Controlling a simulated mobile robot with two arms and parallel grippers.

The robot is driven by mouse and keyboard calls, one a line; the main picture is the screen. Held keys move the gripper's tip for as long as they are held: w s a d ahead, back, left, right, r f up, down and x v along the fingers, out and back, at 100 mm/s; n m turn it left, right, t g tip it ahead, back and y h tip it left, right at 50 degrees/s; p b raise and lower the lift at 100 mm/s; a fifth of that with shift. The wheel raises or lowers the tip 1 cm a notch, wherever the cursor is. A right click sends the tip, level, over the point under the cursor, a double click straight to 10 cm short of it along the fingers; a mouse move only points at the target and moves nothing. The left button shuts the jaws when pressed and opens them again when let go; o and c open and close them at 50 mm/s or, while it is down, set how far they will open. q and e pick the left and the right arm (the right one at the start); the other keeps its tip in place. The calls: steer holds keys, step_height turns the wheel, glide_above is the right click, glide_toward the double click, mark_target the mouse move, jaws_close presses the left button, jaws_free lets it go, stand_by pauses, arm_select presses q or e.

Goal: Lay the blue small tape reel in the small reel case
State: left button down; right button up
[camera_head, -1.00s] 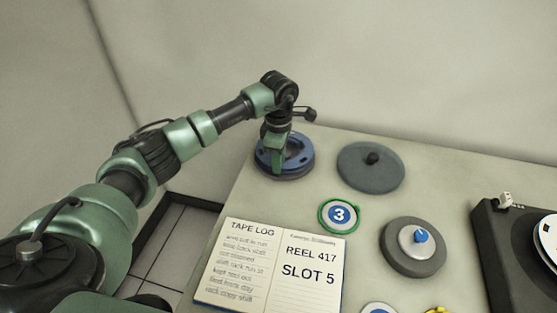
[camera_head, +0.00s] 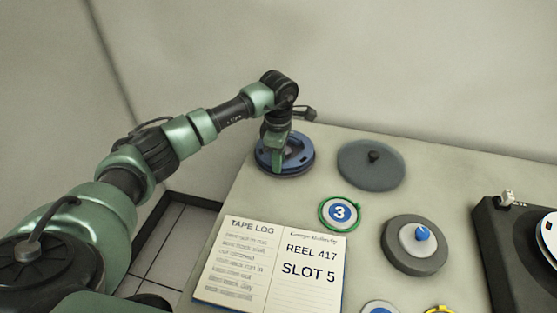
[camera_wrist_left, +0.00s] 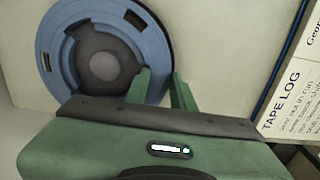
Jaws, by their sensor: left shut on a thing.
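The blue small tape reel (camera_head: 304,160) is at the table's far left corner, lying about flat. It also shows in the left wrist view (camera_wrist_left: 67,62) as a blue ring with cut-outs and a dark grey centre. My left gripper (camera_head: 280,168) points down and is shut on the ring's wall, one finger on each side, as the left wrist view (camera_wrist_left: 161,90) shows. A dark round shape shows under the reel and through its openings. It may be the small reel case, but it is mostly hidden, and I cannot tell how deep the reel sits. My right gripper is out of view.
A grey round lid (camera_head: 350,175) with a dark knob lies right of the reel.

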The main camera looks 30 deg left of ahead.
arm_select(q)
steer(key=shift+f+b, duration=0.55)
steer(key=shift+f, duration=0.05)
steer(key=c, duration=1.1)
jaws_free()
steer(key=c, duration=0.4)
steer(key=shift+r+p, duration=2.9)
steer(key=shift+r, duration=1.65)
steer(key=shift+s+f, duration=0.1)
